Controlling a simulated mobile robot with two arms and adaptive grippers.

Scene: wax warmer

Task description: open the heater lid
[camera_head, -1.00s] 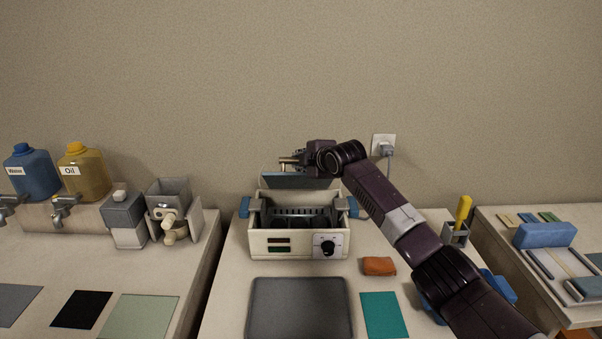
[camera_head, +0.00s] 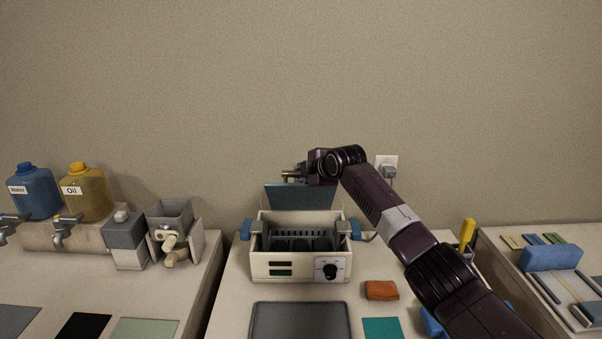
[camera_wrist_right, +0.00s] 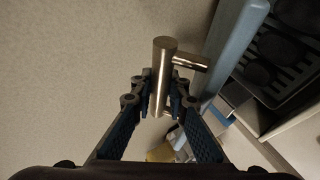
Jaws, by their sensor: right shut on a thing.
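The wax heater (camera_head: 297,269) is a cream box with a dial on its front and a dark slotted interior that shows from above. Its blue lid (camera_head: 301,197) stands raised, roughly upright, at the back edge. My right gripper (camera_head: 291,174) is at the top of the lid. In the right wrist view its fingers (camera_wrist_right: 162,95) are shut on a metal bar handle (camera_wrist_right: 163,70), which is joined by posts to the lid's edge (camera_wrist_right: 232,50). The heater's slotted inside (camera_wrist_right: 280,55) shows at the right there. My left gripper is not in view.
Water (camera_head: 36,192) and oil (camera_head: 86,194) containers stand on the left counter. A wall plug (camera_head: 388,169) is behind my right arm. The wall is close behind the lid.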

